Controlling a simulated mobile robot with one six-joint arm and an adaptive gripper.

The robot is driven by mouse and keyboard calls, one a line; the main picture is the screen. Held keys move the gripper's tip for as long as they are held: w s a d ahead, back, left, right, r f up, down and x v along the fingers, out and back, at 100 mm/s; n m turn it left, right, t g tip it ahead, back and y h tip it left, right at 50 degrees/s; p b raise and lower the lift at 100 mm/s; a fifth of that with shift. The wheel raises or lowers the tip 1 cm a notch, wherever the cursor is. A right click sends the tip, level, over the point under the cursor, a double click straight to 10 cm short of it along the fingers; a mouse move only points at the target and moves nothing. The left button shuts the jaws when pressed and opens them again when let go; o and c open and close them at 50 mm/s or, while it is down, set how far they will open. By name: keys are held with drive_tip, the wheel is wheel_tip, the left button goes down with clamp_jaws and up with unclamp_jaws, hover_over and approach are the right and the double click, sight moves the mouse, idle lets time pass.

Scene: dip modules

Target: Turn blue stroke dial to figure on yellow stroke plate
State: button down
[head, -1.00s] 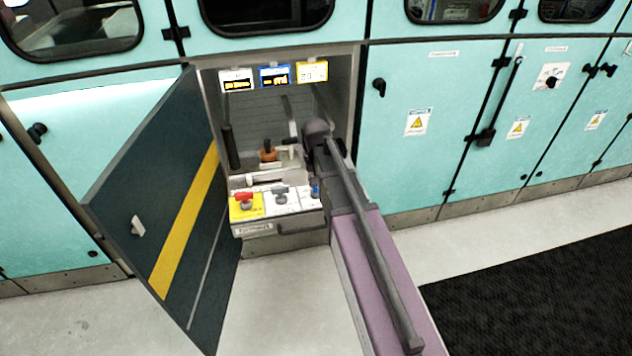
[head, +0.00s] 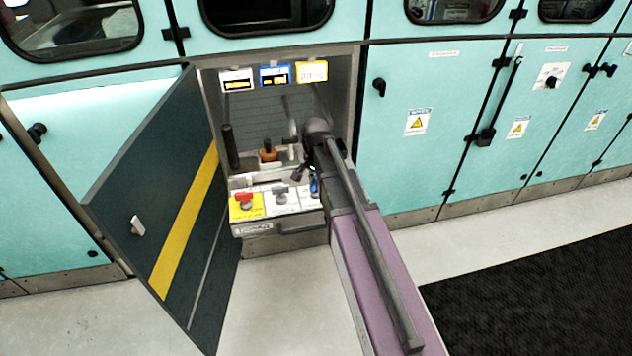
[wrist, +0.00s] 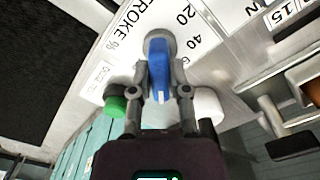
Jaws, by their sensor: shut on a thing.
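The blue stroke dial (wrist: 158,62) sits on a white scale plate (wrist: 200,25) lettered "STROKE %", with the figures 20, 40 and 60 partly in view. My gripper (wrist: 159,85) is shut on the dial, one finger on each side. In the head view the blue dial (head: 314,187) shows at the right end of the control panel, beside my gripper (head: 306,174). The yellow-framed stroke plate (head: 312,72) hangs at the top right of the open cabinet. Its figure is too small to read.
A red dial on a yellow plate (head: 244,203) and a grey dial (head: 281,198) sit left of the blue dial. A green button (wrist: 115,105) and a white button (wrist: 208,106) lie near my fingers. The open dark door (head: 165,215) stands at the left.

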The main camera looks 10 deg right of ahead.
drive_tip(key=c, duration=0.6)
unclamp_jaws()
drive_tip(key=shift+n, duration=0.5)
